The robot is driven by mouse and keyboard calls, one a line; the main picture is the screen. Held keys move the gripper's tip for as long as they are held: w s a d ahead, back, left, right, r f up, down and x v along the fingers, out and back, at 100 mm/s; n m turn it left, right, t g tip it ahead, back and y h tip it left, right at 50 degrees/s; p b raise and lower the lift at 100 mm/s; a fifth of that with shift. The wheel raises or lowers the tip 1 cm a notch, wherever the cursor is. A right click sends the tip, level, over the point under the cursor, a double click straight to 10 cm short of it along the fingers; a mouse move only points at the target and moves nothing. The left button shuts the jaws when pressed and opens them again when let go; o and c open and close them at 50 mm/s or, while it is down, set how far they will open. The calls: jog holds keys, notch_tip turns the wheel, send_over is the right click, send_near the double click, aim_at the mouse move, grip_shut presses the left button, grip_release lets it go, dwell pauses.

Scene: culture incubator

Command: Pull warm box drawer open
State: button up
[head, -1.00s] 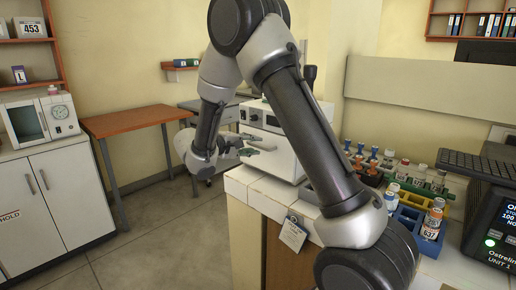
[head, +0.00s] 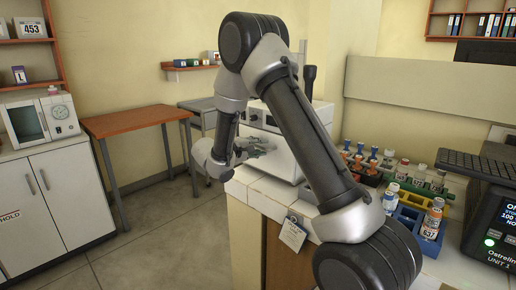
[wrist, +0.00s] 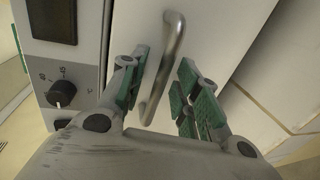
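The warm box (head: 284,158) is a white cabinet on the tiled bench, partly hidden behind my arm in the head view. Its drawer front (wrist: 205,45) fills the middle of the wrist view, with a curved metal bar handle (wrist: 164,65) on it. My gripper (wrist: 165,85) is open, its green-padded fingers on either side of the handle. I see gaps between the handle and the pads. The drawer looks shut. In the head view my gripper (head: 255,147) is close to the box front.
A dial (wrist: 62,92) and a dark panel sit left of the drawer front. Tube racks (head: 412,207) and a black device (head: 490,230) stand on the bench at right. A wooden-topped table (head: 135,120) stands left, with open floor before it.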

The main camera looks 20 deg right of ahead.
grip_shut()
jog(key=f+v, duration=0.2)
jog(key=v, duration=0.7)
jog(key=f+v, duration=0.2)
jog(key=v, duration=0.7)
jog(key=shift+s+a, duration=0.35)
jog(key=shift+a, duration=0.3)
jog(key=shift+o, duration=0.2)
grip_release()
jog(key=v, duration=1.2)
